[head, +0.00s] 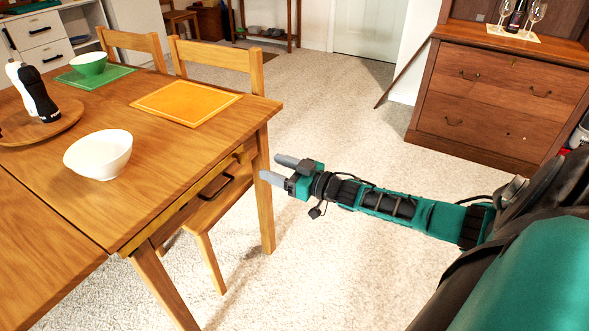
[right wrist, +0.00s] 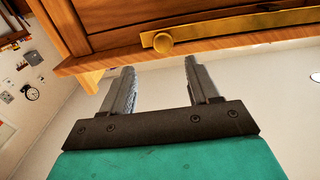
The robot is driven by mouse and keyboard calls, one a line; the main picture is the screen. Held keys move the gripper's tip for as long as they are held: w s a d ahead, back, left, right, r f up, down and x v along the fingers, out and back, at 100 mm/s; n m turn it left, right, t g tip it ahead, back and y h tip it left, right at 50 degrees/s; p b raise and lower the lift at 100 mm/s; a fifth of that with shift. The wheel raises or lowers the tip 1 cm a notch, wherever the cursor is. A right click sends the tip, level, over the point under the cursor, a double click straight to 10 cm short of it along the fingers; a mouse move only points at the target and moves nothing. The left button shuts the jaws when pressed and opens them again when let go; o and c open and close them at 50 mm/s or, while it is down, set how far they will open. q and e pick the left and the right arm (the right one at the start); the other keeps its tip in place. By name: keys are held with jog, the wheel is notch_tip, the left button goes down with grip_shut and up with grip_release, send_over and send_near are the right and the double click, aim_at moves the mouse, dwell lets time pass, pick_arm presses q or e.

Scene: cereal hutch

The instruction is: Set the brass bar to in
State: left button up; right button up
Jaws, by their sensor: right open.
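The brass bar (right wrist: 245,25) is a long flat strip with a round knob (right wrist: 163,43) near its left end. In the right wrist view it lies along the wooden table's underside or edge, above my fingertips. My right gripper (head: 272,167) is open and empty, just right of the table's front right leg. It also shows in the right wrist view (right wrist: 158,68), its fingers pointing toward the wood, apart from the bar and knob. My left gripper is not in view.
Chairs (head: 217,54) stand behind. Carpet right of the table is clear.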

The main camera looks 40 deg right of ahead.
jog(key=shift+p+v, duration=0.45)
jog(key=shift+v, duration=2.1)
